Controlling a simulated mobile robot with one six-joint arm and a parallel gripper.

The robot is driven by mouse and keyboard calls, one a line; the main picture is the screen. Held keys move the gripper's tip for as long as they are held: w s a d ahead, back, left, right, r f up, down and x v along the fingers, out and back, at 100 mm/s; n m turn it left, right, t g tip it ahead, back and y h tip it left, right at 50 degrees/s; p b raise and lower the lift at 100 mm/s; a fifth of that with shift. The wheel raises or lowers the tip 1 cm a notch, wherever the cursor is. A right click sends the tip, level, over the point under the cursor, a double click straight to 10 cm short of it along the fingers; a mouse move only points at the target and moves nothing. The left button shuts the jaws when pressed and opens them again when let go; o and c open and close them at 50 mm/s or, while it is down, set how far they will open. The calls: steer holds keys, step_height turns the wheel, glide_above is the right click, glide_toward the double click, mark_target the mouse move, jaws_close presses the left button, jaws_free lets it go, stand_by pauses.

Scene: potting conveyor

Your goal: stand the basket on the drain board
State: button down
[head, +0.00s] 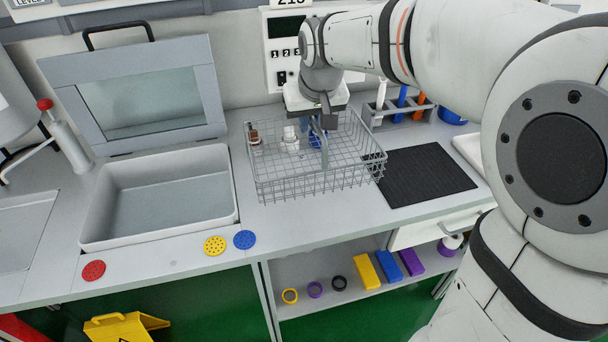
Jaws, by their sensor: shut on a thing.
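The grey wire basket (312,183) is on the middle of the counter side, upright, with several small items inside. A brown-topped item (254,136), a white item (290,141) and a blue item (317,141) show through the wire. My gripper (324,112) is above the basket, shut on its grey handle. I cannot tell whether the basket's bottom touches the counter. A black ribbed mat, which looks like the drain board (428,176), lies flat to the right. It is bare, and the basket's right corner overlaps its left edge in the picture.
An open basin (160,208) with a raised glass lid (150,105) is at left. A rack (402,112) with colored tools stands behind the board. Red, yellow and blue discs (245,240) lie along the front edge. A shelf below holds rings and blocks (366,270).

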mark_target(309, 159)
steer(key=f, duration=0.6)
steer(key=shift+w, duration=0.2)
steer(key=shift+s+f, duration=0.1)
steer(key=shift+f, duration=1.8)
steer(key=shift+f+b, duration=0.15)
steer(key=shift+b, duration=0.25)
steer(key=c, duration=1.5)
jaws_free()
